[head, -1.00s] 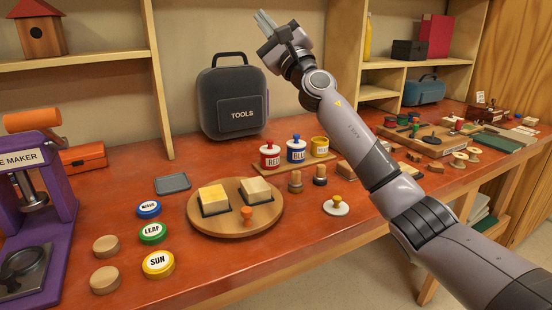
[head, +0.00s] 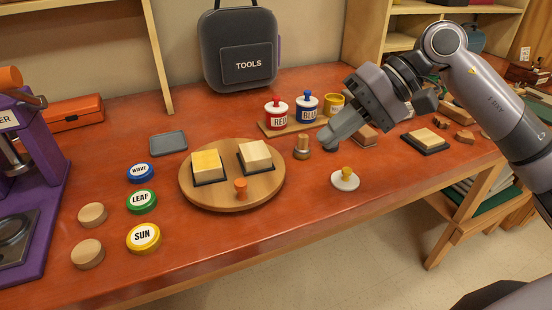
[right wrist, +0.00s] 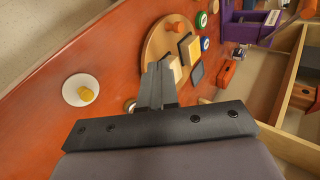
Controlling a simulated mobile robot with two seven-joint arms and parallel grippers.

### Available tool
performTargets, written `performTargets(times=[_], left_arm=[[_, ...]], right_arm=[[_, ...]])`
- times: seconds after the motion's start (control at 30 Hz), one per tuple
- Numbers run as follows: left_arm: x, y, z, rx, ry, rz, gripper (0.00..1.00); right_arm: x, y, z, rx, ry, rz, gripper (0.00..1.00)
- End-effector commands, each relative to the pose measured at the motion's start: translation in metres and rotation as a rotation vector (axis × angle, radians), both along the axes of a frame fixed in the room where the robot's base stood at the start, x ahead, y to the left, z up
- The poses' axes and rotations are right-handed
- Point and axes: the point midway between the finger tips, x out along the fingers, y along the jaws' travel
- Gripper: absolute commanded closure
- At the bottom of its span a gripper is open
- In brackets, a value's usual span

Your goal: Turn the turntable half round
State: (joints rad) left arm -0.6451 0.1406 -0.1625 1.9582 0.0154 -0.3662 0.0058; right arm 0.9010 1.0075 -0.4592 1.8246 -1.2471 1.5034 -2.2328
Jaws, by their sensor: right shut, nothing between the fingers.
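The round wooden turntable (head: 232,200) lies on the red-brown bench, with an orange knob (head: 241,189) standing near its front rim. On it, a yellow-topped block (head: 207,166) sits at the left and a plain pale block (head: 255,156) at the right, each on a dark pad. My right gripper (head: 331,143) is shut and empty, above the bench to the right of the turntable, apart from it. In the right wrist view the shut fingers (right wrist: 159,75) overlap the near rim of the turntable (right wrist: 153,45). My left gripper is not in view.
A wooden stamp (head: 302,148) stands between turntable and gripper. A white disc with a yellow knob (head: 345,180) lies in front. Red (head: 276,115) and blue (head: 307,107) pots stand behind. Labelled lids (head: 142,201) lie left. The bench front before the turntable is clear.

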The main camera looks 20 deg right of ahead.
Motion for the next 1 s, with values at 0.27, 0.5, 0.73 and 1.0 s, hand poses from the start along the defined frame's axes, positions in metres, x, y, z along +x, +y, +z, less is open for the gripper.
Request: performTargets(times=[0.27,0.5,0.73,1.0], left_arm=[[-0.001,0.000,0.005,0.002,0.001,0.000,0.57],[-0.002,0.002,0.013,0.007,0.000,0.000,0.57],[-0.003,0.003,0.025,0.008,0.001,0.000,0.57],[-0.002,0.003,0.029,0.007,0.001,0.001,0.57]], right_arm=[[0.001,0.022,-0.022,-0.010,0.010,0.010,1.00],[0.009,0.061,-0.057,-0.007,0.008,0.010,1.00],[0.017,0.094,-0.066,-0.006,0.005,0.008,1.00],[0.021,0.110,-0.068,-0.008,0.004,0.004,1.00]])
